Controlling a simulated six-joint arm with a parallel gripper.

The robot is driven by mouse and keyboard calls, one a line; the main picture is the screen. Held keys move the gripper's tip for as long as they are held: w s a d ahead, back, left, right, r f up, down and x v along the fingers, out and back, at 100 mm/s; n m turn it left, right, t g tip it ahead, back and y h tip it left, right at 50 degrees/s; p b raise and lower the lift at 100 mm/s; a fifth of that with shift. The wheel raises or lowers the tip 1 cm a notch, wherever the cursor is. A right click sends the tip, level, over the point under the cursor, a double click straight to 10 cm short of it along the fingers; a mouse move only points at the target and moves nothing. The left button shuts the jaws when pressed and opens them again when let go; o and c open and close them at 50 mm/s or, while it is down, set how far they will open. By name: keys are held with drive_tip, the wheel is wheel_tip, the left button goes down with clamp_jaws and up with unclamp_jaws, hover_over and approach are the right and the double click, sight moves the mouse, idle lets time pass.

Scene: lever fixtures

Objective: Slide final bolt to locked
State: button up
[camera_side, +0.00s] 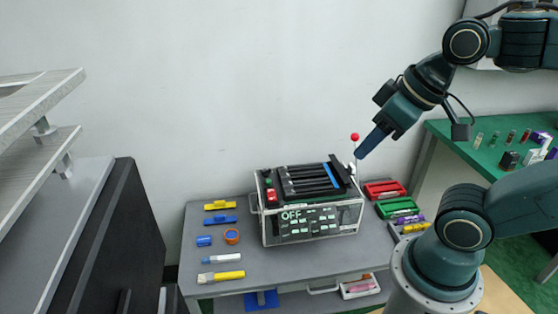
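The lever fixture (311,221) stands on the grey table, with a panel marked OFF on its front and dark slotted bars (302,182) on top. One blue strip (331,176) shows among the bars. A red-knobbed lever (355,138) rises at its back right corner. Which part is the final bolt, and its position, I cannot tell. My gripper (361,155) points down and left beside the red knob, just above the fixture's right end. Its fingers look close together, but whether they hold anything is unclear at this size.
The grey table (260,262) carries markers and tools, a brush (221,276) and an orange tape roll (232,237) on the left. A red bin (384,189) and a green bin (397,207) stand right of the fixture. A green bench (470,150) is behind right.

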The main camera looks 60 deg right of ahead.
drive_tip(key=shift+c, duration=0.3)
drive_tip(key=w+d+m+g+h, duration=0.1)
drive_tip(key=w+d+m+g, duration=0.15)
drive_tip(key=w+d, duration=0.65)
drive_tip(key=m+g+y, duration=0.1)
drive_tip(key=m+g, duration=0.2)
drive_tip(key=m, duration=0.4)
hover_over(352, 165)
wheel_tip(352, 165, down, 20)
drive_tip(key=shift+s+r+n, duration=0.1)
drive_tip(key=shift+n, duration=0.15)
wheel_tip(352, 165, down, 14)
drive_tip(key=shift+r, duration=0.15)
